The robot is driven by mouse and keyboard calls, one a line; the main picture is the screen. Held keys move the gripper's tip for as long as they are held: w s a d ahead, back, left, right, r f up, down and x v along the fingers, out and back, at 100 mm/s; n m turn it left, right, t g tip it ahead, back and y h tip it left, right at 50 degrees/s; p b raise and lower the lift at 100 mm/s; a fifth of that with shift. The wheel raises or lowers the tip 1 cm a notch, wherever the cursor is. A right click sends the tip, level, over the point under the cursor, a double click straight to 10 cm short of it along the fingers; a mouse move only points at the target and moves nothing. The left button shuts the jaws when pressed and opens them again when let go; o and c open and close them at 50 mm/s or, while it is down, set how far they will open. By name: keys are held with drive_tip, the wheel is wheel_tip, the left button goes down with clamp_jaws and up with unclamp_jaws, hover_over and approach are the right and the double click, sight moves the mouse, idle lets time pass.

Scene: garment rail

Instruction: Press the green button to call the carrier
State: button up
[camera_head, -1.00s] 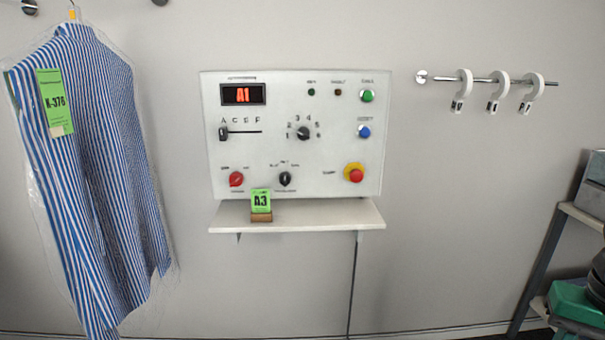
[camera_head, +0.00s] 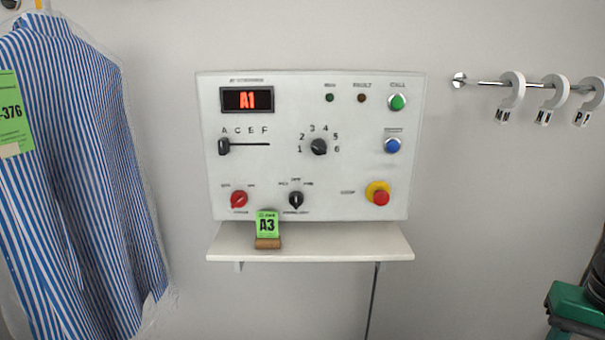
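The green button (camera_head: 397,102) sits at the top right of a white control panel (camera_head: 350,190) on the wall, under the label CALL. The panel's display (camera_head: 247,100) reads A1 in red. A slider (camera_head: 224,146) stands at the left end of its track, under A. A black rotary knob (camera_head: 319,147) sits in the panel's middle, ringed by numbers. A green card reading A3 (camera_head: 267,225) stands in a wooden block on the shelf below. My gripper is not in view.
A blue reset button (camera_head: 392,146) and a red stop button on yellow (camera_head: 380,194) lie below the green one. A shelf (camera_head: 340,243) juts out under the panel. A striped shirt (camera_head: 75,170) hangs at left; a rail with white hooks (camera_head: 512,90) is at right.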

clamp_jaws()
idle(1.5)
